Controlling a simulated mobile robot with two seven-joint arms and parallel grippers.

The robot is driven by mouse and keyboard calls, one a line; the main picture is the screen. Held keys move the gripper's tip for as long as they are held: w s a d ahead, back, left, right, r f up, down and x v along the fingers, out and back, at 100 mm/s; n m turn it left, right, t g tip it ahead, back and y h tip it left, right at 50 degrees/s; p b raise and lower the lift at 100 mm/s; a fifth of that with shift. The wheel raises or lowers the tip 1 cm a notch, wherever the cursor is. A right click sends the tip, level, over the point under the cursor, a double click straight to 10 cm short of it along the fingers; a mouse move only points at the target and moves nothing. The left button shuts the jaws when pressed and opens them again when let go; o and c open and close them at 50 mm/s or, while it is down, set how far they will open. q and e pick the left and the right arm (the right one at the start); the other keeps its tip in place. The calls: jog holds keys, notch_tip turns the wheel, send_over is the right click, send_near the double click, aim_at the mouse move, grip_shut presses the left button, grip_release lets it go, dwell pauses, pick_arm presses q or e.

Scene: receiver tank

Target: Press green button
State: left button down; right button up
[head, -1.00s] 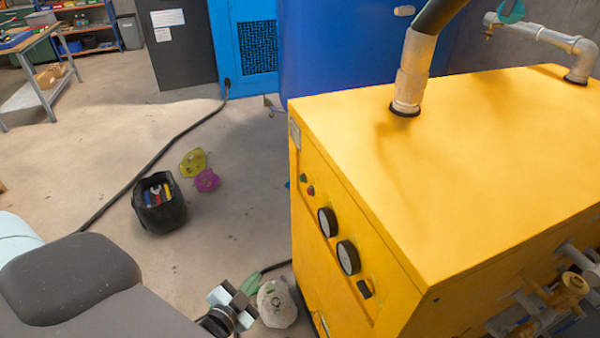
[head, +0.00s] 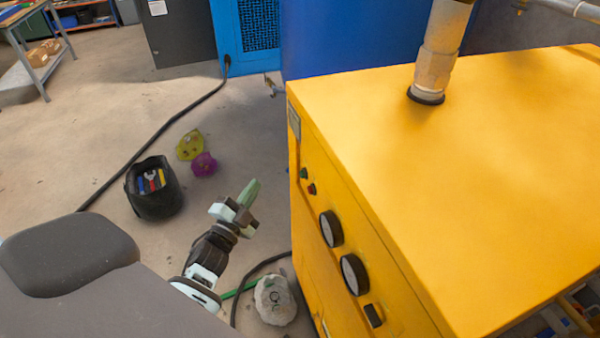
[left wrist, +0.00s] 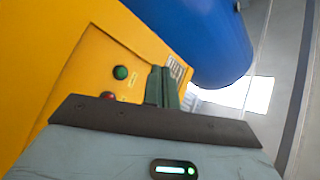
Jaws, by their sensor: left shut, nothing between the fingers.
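The green button (head: 304,173) sits on the side panel of the yellow machine (head: 440,170), just above a red button (head: 312,188). In the left wrist view the green button (left wrist: 121,73) shows left of my fingers, with the red button (left wrist: 108,96) partly hidden below it. My left gripper (head: 249,193) is shut and empty. It is raised to the left of the panel, apart from the button, with its fingers pointing up and right in the head view. The shut fingers also show in the left wrist view (left wrist: 162,87). My right gripper is not in view.
Two black-rimmed gauges (head: 331,228) and a black switch (head: 373,315) are lower on the panel. A black tool bag (head: 155,188), yellow and purple items, a grey stone-like object (head: 275,300) and a black hose lie on the floor. A blue tank (head: 350,40) stands behind.

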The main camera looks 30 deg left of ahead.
aim_at(302, 174)
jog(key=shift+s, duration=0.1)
pick_arm(q)
jog(key=w+d+b, duration=0.1)
jog(key=w+d, duration=0.4)
jog(key=w, duration=0.1)
jog(key=shift+w+d+b, duration=0.35)
jog(key=shift+d+b, duration=0.05)
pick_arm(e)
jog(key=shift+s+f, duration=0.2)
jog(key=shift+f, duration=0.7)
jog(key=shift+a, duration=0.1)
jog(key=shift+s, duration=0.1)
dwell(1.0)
pick_arm(q)
jog(key=shift+w+d, duration=0.25)
jog(key=shift+w, duration=0.05)
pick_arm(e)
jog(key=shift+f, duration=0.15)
